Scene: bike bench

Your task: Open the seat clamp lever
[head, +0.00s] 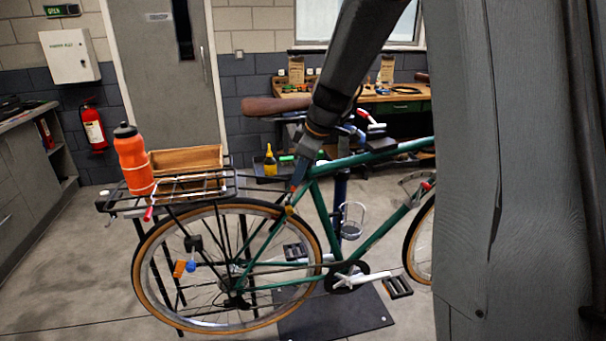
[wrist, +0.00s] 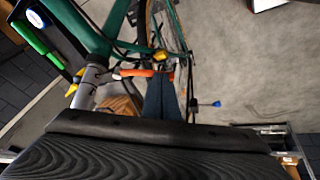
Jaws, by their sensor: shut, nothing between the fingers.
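In the head view my gripper (head: 297,186) points down beside the seat tube of the green bike (head: 325,205), below the brown saddle (head: 277,106). The clamp lever is not clearly visible there.
The rear rack (head: 190,188) carries an orange bottle (head: 133,160) and a wooden box (head: 187,160), left of my gripper. A bench (head: 400,97) stands behind. A yellow bottle (head: 270,162) is behind the bike. The floor at left is clear.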

